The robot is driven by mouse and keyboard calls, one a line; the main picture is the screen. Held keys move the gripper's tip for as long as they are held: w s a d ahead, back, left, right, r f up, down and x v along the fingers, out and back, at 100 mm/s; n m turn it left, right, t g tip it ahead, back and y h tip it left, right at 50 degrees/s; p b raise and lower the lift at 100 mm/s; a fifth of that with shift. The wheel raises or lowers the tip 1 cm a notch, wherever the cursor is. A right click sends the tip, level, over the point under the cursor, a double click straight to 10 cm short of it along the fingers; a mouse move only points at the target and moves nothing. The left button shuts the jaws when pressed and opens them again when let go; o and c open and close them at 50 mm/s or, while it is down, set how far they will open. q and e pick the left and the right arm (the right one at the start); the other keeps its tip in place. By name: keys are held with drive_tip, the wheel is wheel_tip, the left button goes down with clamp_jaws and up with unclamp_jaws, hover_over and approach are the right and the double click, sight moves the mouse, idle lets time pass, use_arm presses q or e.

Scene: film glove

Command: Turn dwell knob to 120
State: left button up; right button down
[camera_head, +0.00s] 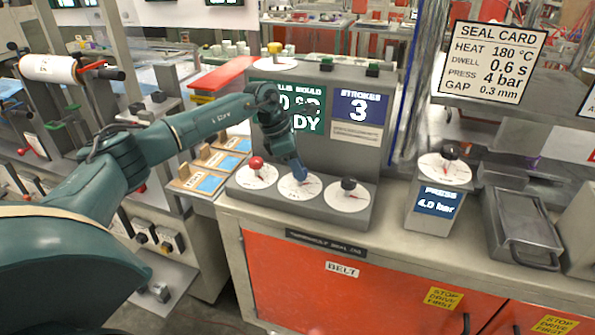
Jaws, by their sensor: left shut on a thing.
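The grey control console carries three white dials in a row along its sloped front. My left gripper (301,176) comes down from above onto the middle dial (299,188) and is shut on its knob, which I take as the dwell knob. The gripper hides most of that knob, and the dial's marks are too small to read. The left dial (262,180) has a red knob (256,163). The right dial (347,200) has a black knob (349,184). My right gripper is not in view.
A green screen (288,104) is partly covered by my left arm; a blue screen (358,107) reads STROKES 3. A press unit (436,200) reads 4.0 bar, beside a metal box (520,225). A seal card (492,62) lists dwell 0.6 s. Blue-topped trays (209,184) lie left.

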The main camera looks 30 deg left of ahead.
use_arm(q)
drive_tip(key=m+b, duration=0.1)
drive_tip(key=m, duration=0.1)
drive_tip(key=m+g+b, duration=0.1)
drive_tip(key=m, duration=0.1)
drive_tip(key=shift+w+m+g+h, duration=0.2)
drive_tip(key=shift+m+g+h, duration=0.1)
drive_tip(key=shift+h, duration=0.1)
drive_tip(key=m+b, duration=0.1)
drive_tip(key=m, duration=0.1)
drive_tip(key=m+g, duration=0.1)
drive_tip(key=shift+w+m+g+b, duration=0.15)
drive_tip(key=shift+m+g+b, duration=0.15)
drive_tip(key=shift+m+b, duration=0.1)
drive_tip(key=m+g+b, duration=0.1)
drive_tip(key=m, duration=0.2)
drive_tip(key=shift+w+m+g, duration=0.1)
drive_tip(key=shift+m+g, duration=0.2)
drive_tip(key=shift+m, duration=0.5)
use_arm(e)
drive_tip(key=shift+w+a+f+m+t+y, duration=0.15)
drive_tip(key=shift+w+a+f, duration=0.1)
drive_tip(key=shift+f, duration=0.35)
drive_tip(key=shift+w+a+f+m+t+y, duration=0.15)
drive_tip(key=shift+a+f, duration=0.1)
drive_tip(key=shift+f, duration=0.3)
use_arm(q)
drive_tip(key=shift+y, duration=0.3)
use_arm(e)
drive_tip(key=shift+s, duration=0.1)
